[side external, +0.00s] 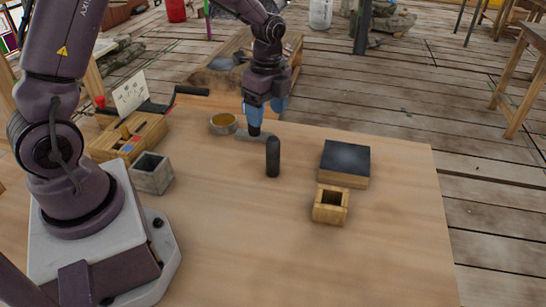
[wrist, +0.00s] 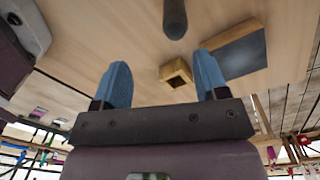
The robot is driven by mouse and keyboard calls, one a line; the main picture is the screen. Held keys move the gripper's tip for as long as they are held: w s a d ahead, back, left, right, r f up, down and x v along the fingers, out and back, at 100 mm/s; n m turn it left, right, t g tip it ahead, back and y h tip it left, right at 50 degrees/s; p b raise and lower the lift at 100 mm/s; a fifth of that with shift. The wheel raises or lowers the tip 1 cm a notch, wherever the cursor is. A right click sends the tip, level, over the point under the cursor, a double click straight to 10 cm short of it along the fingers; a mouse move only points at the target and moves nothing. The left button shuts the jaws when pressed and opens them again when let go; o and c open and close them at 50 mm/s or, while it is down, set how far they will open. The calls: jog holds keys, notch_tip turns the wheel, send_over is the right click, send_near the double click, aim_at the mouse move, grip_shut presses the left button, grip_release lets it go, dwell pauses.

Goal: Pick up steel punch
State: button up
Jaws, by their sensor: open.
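The steel punch is most likely the dark, round-topped cylinder (side external: 272,157) standing upright on the wooden table. Its dark shape also shows at the top edge of the wrist view (wrist: 175,18), cut off by the frame. My gripper (side external: 266,112) has blue fingers and is above and behind the punch in the side view, apart from it. In the wrist view the two fingers (wrist: 160,78) are spread with nothing held between them.
A small wooden block with a square hole (side external: 331,204) and a dark-topped block (side external: 345,163) stand right of the punch. A grey square holder (side external: 151,173), a wooden tray (side external: 128,137) and a round amber-filled dish (side external: 223,123) are left. The front table is clear.

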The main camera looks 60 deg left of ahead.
aim_at(273, 151)
jog(key=shift+w+a+r+m+t, duration=0.1)
jog(key=shift+w+r+m+t, duration=0.25)
jog(key=shift+w+m, duration=0.45)
jog(key=shift+s+f+m, duration=0.1)
jog(key=shift+s+m, duration=0.05)
jog(key=shift+m, duration=0.95)
notch_tip(273, 151, down, 7)
jog(key=shift+f, duration=2.9)
jog(key=shift+w, duration=0.2)
jog(key=c, duration=1.1)
